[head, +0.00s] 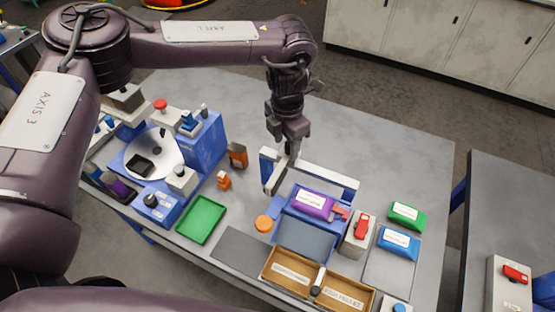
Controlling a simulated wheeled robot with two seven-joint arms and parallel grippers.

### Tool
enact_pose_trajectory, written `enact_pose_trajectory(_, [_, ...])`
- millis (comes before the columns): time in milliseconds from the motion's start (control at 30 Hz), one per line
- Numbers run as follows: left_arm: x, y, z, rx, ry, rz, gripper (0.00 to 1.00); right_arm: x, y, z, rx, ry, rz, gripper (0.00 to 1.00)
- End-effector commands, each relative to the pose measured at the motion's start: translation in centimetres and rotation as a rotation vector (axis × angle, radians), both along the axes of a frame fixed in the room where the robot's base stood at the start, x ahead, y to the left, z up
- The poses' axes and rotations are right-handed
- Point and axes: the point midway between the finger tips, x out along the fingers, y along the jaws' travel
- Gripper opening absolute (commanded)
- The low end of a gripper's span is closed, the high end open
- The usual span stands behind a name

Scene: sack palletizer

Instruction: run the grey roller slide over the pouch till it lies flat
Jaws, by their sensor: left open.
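A purple pouch (312,203) with a white label lies on the blue press bed in the middle of the table. A pale bar on blue posts (325,179) runs behind it. A light grey block (275,180) at the bar's left end, left of the pouch, looks like the roller slide; my gripper partly covers this area. My left gripper (289,152) points down over the bar's left end, just above and behind the grey block. It is open, and I cannot tell whether its fingers touch anything. My right gripper is out of view.
Green (407,215) and blue (399,242) pouches lie at the right, beside a box with a red switch (360,228). Wooden trays (291,272) stand in front. A green tray (202,220) and a blue machine (203,140) are at the left. The table's back right is clear.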

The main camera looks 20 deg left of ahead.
Motion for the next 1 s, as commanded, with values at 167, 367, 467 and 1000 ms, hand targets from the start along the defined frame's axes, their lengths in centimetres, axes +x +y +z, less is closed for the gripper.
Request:
enact_pose_trajectory(167, [-1.0,0.4,-1.1,0.016,0.029,-0.008,0.54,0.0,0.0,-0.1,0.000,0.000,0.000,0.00])
enact_pose_trajectory(367, [-0.9,0.4,-0.6,0.016,0.029,-0.007,0.54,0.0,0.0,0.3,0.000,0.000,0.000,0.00])
enact_pose_trajectory(467, [-0.9,0.4,-0.2,0.017,0.028,-0.006,0.54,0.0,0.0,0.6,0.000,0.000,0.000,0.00])
enact_pose_trajectory(1000, [-0.5,0.3,2.5,0.008,0.014,-0.002,0.54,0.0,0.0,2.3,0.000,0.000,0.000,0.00])
